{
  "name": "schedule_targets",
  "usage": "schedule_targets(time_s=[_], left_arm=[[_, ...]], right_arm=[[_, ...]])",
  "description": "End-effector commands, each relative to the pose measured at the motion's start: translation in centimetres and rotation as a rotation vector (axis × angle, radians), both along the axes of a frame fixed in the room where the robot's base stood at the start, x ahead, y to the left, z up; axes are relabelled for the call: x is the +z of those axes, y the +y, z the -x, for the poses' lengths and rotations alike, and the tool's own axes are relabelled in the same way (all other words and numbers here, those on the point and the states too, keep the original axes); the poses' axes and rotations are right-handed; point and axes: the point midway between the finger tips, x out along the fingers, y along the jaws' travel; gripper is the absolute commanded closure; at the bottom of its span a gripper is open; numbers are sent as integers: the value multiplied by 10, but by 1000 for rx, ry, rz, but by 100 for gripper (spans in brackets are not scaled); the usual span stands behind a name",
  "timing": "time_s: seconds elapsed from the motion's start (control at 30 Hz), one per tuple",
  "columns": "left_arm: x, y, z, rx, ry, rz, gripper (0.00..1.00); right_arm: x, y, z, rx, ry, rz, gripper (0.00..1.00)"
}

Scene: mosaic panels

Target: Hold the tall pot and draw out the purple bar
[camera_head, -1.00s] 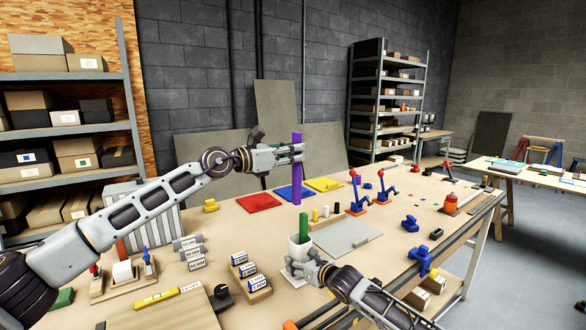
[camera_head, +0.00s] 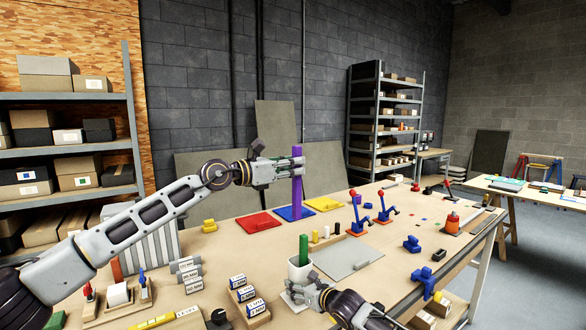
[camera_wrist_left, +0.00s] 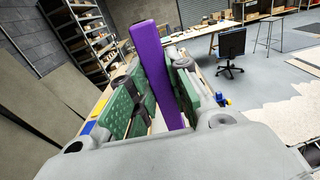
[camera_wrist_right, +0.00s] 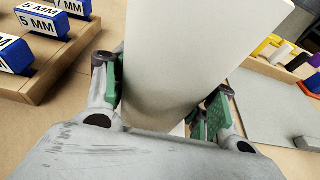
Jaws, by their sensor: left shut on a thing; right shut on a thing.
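The purple bar (camera_head: 297,190) is upright, held in my left gripper (camera_head: 297,168), which is shut on it. The bar also shows between the green pads in the left wrist view (camera_wrist_left: 157,75). Its lower end shows in front of the blue mat, with a gap in the picture above the pot. The tall white pot (camera_head: 299,273) stands upright at the table's near side, with a green bar (camera_head: 303,248) rising from it. My right gripper (camera_head: 308,296) is shut on the pot low down; its white wall fills the middle of the right wrist view (camera_wrist_right: 180,55). The pot's inside is hidden.
Red (camera_head: 258,225), blue (camera_head: 289,213) and yellow (camera_head: 324,203) mats lie behind the pot. A grey plate (camera_head: 345,260) lies to its right. Labelled blocks (camera_head: 240,290) stand to its left. Red and blue levers (camera_head: 383,205) stand further right.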

Motion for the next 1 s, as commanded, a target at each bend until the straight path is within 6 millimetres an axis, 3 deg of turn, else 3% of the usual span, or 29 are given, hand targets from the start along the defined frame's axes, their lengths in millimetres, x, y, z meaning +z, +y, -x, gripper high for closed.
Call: schedule_targets(time_s=[1.0], left_arm=[[51,0,0,0,-3,1,100]], right_arm=[[-1,0,0,-1,1,1,69]])
